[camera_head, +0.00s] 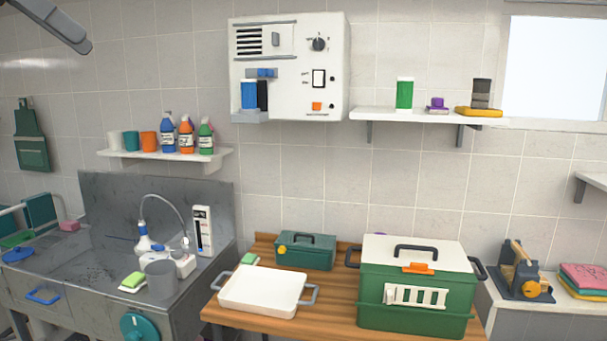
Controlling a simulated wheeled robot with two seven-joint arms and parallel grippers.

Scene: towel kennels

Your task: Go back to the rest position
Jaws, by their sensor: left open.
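My left gripper (76,40) shows at the top left corner, dark grey and pointing down to the right. It is raised well above the sink counter, in front of the tiled wall, and appears empty and apart from everything. It is open, though the gap between its fingers is hard to see from this side. My right gripper is out of view.
A wooden table (228,311) bears a white tray (262,291), a small green box (306,252) and a green-and-white carrier (414,290). A steel sink counter (90,275) stands left. A bottle shelf (160,158) and white dispenser (290,60) hang on the wall.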

